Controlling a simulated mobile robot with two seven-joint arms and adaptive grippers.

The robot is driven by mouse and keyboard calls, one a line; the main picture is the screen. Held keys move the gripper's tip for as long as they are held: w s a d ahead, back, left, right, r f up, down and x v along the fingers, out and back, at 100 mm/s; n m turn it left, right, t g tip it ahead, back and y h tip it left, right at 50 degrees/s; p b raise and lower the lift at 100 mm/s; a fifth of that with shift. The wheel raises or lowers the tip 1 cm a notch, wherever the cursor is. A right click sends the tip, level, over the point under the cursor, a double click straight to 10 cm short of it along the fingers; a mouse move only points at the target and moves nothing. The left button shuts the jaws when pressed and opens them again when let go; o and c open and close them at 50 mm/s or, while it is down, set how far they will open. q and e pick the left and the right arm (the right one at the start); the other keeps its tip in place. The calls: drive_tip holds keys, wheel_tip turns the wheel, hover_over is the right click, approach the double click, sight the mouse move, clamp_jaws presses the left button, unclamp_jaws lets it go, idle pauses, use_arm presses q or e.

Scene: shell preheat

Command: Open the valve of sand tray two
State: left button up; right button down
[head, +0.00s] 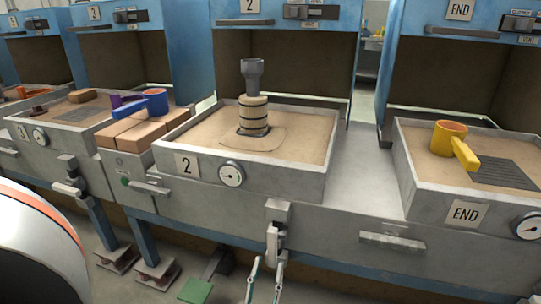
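Sand tray two (258,184) stands in the middle, with a "2" plate (187,165) and a dial gauge (231,174) on its front. Its valve (278,212) is a grey fitting on the bench front below the tray. The valve's lever (272,242) hangs downward. My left gripper (268,267) comes up from the bottom edge. Its two thin fingers are apart, near the lever's lower end; I cannot tell whether they touch it. My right gripper is not in view.
A stacked mould with a grey funnel (252,75) stands in tray two's sand. An orange-lined ladle with yellow handle (452,141) sits in the END tray (428,192). Bricks (132,133) and a blue ladle (155,100) lie left. Another horizontal lever (392,240) is right.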

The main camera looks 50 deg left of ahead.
use_arm(q)
drive_tip(key=v, duration=0.3)
drive_tip(key=shift+d+f, duration=0.1)
drive_tip(key=shift+s, duration=0.1)
idle(0.5)
